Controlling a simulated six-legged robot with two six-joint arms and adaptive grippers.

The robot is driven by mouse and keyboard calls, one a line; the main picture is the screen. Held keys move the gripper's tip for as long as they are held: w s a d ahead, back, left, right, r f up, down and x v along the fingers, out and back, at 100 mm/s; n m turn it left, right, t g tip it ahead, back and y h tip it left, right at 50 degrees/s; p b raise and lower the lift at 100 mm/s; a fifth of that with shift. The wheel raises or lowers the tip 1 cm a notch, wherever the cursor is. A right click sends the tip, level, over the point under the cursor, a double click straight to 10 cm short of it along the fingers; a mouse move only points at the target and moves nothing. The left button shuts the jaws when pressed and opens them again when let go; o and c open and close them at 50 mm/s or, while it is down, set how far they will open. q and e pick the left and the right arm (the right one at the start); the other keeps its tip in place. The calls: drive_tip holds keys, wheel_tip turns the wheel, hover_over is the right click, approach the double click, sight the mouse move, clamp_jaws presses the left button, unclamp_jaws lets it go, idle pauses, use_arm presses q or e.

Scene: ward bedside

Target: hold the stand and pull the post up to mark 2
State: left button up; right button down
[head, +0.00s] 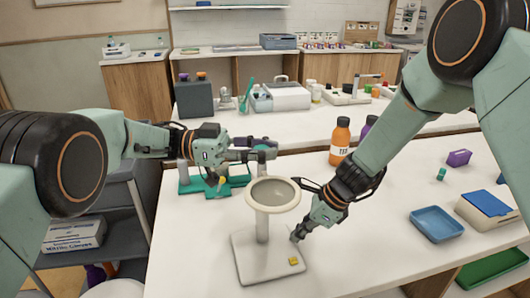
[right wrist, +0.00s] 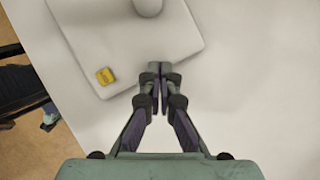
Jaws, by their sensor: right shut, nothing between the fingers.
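A white stand has a flat square base (head: 262,262), an upright post (head: 262,228) and a round cream-rimmed dish (head: 272,194) on top. A yellow square (head: 293,261) sits on the base near its front right corner. No numbered mark on the post is readable. My right gripper (head: 296,237) is shut and empty at the base's right edge; in the right wrist view its fingertips (right wrist: 160,70) overlap the edge of the base (right wrist: 130,45). I cannot tell whether they touch it. My left gripper (head: 268,150) is behind and above the dish; its jaw opening is unclear.
A teal stand (head: 192,186) is under my left gripper. An orange bottle (head: 340,141), a purple box (head: 459,158), a blue tray (head: 436,224) and a blue-lidded box (head: 487,208) stand to the right. The table in front of the blue tray is clear.

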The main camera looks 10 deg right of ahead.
use_arm(q)
drive_tip(key=o, duration=0.5)
drive_tip(key=shift+w+a, duration=0.15)
drive_tip(key=shift+a, duration=0.15)
drive_tip(key=v, duration=1.1)
drive_tip(key=shift+a, duration=0.15)
use_arm(e)
drive_tip(key=shift+r, duration=0.15)
